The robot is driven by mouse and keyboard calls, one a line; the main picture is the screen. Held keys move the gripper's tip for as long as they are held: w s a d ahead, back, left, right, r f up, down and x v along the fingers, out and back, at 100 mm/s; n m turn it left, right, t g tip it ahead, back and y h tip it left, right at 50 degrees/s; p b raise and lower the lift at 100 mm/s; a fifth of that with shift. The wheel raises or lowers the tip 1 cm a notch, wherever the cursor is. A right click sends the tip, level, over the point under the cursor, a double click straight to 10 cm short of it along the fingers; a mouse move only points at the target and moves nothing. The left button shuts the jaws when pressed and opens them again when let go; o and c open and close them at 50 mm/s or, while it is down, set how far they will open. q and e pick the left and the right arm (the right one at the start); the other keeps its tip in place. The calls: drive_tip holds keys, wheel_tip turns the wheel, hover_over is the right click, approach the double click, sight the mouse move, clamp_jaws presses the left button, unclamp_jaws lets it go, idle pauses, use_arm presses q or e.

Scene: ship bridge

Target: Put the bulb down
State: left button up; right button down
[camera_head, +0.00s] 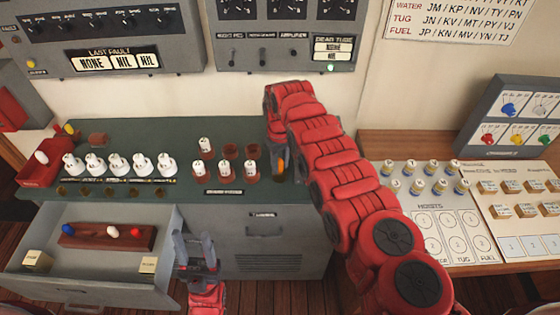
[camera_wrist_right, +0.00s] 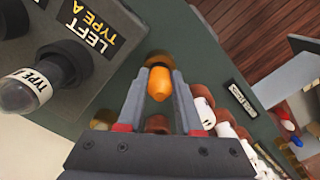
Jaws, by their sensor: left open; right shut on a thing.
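An orange bulb (camera_head: 281,167) is held by my right gripper (camera_head: 278,160) above the right part of the green worktop (camera_head: 300,190). In the right wrist view, the orange bulb (camera_wrist_right: 159,84) sits between the two fingers of the right gripper (camera_wrist_right: 160,70), which is shut on it. A brown part shows at its far end; whether it touches a surface is unclear. My left gripper (camera_head: 194,247) is open and empty, beside the right side of the open drawer (camera_head: 90,262).
Brown sockets, some with white bulbs (camera_head: 204,146), stand left of the right gripper; upper ones look empty (camera_head: 230,151). Several large white bulbs (camera_head: 118,164) stand further left. A wooden rack (camera_head: 80,240) with coloured bulbs lies in the drawer. A "LEFT TYPE A" fixture (camera_wrist_right: 65,65) is near the right gripper.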

sight(280, 159)
drive_tip(key=shift+f+b, duration=0.3)
drive_tip(key=shift+b, duration=0.05)
drive_tip(key=c, duration=0.6)
unclamp_jaws()
drive_tip(key=shift+r, duration=0.15)
drive_tip(key=shift+r+p, duration=0.2)
drive_tip(key=shift+p, duration=0.2)
wheel_tip(280, 159, up, 6)
drive_tip(key=b, duration=0.3)
drive_tip(key=shift+w, duration=0.1)
wheel_tip(280, 159, up, 5)
drive_tip(key=shift+a+f, duration=0.1)
drive_tip(key=shift+a, duration=0.05)
drive_tip(key=shift+r, duration=0.5)
